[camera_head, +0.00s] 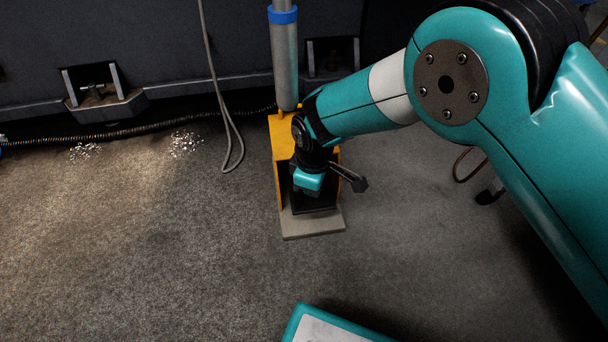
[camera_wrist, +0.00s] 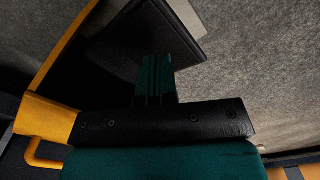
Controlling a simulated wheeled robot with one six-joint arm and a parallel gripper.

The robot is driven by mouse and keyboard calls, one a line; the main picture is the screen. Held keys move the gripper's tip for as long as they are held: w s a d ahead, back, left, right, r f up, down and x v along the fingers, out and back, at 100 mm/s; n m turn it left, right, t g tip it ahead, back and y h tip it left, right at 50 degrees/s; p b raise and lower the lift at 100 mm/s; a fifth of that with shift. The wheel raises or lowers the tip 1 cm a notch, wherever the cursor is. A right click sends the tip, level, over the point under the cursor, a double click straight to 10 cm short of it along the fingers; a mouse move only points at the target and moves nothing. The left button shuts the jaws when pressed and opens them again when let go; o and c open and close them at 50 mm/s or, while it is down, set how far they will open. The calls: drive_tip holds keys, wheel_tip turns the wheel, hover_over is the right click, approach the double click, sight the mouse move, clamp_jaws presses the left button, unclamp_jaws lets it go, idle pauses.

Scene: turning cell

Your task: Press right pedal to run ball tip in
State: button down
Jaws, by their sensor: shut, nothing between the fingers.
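A foot pedal unit stands on the floor, with a yellow guard (camera_head: 279,145), a black pedal plate (camera_head: 325,207) and a grey base (camera_head: 312,226). My gripper (camera_head: 308,184) reaches down inside the guard, above the black plate. In the wrist view my gripper's teal fingers (camera_wrist: 157,72) are together, with nothing held, and point at the black plate (camera_wrist: 120,45). The yellow guard (camera_wrist: 65,50) runs along the left there. I cannot tell whether the fingertips touch the plate. My wrist hides part of the pedal, and only one pedal unit is clearly visible.
A grey post (camera_head: 285,60) with a blue collar rises behind the guard. A hanging cable (camera_head: 222,110) loops to the floor at its left. The dark machine base (camera_head: 180,60) lines the back, with metal chips (camera_head: 184,143) before it. Floor at left is open.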

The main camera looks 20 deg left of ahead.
sight(312, 199)
idle(0.3)
drive_tip(key=shift+f+b, duration=1.05)
drive_tip(key=shift+f, duration=1.4)
wheel_tip(312, 199, up, 9)
drive_tip(key=p, duration=0.8)
drive_tip(key=shift+r+p, duration=0.2)
drive_tip(key=shift+p, duration=0.2)
drive_tip(key=shift+f, duration=0.1)
